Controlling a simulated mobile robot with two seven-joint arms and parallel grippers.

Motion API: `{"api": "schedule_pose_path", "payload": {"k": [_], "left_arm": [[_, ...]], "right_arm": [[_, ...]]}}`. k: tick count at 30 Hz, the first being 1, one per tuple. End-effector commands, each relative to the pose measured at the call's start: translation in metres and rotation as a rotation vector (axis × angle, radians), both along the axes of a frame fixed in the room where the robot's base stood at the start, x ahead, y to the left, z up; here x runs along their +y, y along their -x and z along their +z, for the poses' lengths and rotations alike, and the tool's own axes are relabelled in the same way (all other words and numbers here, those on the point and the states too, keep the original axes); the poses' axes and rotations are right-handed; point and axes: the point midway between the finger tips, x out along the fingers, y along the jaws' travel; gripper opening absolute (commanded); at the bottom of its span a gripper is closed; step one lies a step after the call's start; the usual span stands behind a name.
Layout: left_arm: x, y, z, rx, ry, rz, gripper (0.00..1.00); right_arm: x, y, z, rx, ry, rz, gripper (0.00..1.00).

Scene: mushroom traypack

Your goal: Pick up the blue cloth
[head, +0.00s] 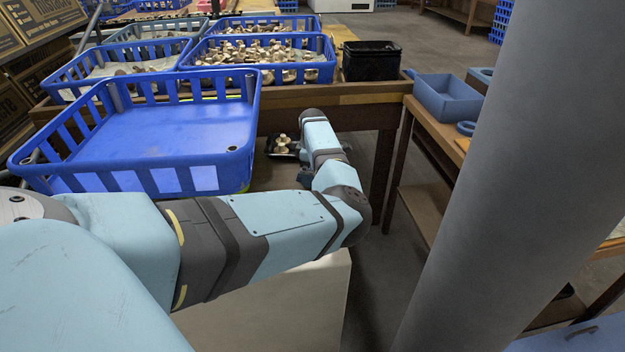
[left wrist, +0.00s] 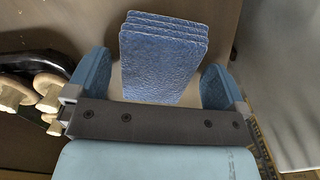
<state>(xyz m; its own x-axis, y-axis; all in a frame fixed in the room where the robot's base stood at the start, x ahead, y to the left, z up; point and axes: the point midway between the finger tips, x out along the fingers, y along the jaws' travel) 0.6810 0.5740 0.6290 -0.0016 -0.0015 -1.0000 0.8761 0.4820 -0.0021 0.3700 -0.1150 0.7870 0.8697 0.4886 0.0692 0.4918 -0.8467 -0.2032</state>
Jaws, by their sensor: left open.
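The blue cloth (left wrist: 163,65) shows in the left wrist view as a folded, layered, rough-textured stack on a pale surface. My left gripper (left wrist: 156,75) is open, with one blue finger on each side of the cloth. There is a gap between each finger and the cloth's sides, and the near end of the cloth is close to the gripper's dark palm bar. I cannot tell how far above or below the fingers the cloth lies. In the head view the cloth is hidden behind my left arm. My right gripper is not in view.
A black tray with mushrooms (head: 283,147) lies beside my left gripper; its mushrooms (left wrist: 45,90) show at the left of the wrist view. An empty blue crate (head: 150,130) stands near. Crates of mushrooms (head: 328,68) and a black box (head: 371,62) stand on the wooden table (head: 385,88).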

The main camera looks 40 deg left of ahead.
Motion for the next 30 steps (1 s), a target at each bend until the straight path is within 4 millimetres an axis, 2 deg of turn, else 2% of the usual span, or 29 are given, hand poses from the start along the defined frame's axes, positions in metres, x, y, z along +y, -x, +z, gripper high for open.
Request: {"api": "schedule_pose_path", "payload": {"k": [8, 11, 15, 16, 18, 25, 30], "left_arm": [[0.000, 0.000, -0.004, -0.001, 0.000, 0.001, 0.99], [0.000, 0.000, -0.004, -0.001, 0.000, 0.001, 0.81], [0.000, 0.000, -0.004, 0.000, 0.000, 0.001, 0.48], [0.000, 0.000, -0.004, -0.001, 0.000, 0.001, 0.46], [0.001, 0.000, -0.004, -0.001, 0.000, 0.001, 0.42], [0.001, 0.000, -0.001, 0.000, -0.001, 0.001, 0.42], [0.001, 0.000, 0.024, -0.001, -0.002, 0.001, 0.42]], "right_arm": [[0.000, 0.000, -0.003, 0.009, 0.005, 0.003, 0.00], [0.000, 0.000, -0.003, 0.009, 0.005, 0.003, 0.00], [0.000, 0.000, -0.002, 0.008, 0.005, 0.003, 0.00], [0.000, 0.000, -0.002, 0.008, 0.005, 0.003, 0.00], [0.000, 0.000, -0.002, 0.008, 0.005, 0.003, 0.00], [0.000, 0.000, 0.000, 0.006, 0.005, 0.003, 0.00], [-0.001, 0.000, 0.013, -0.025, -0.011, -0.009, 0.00]]}}
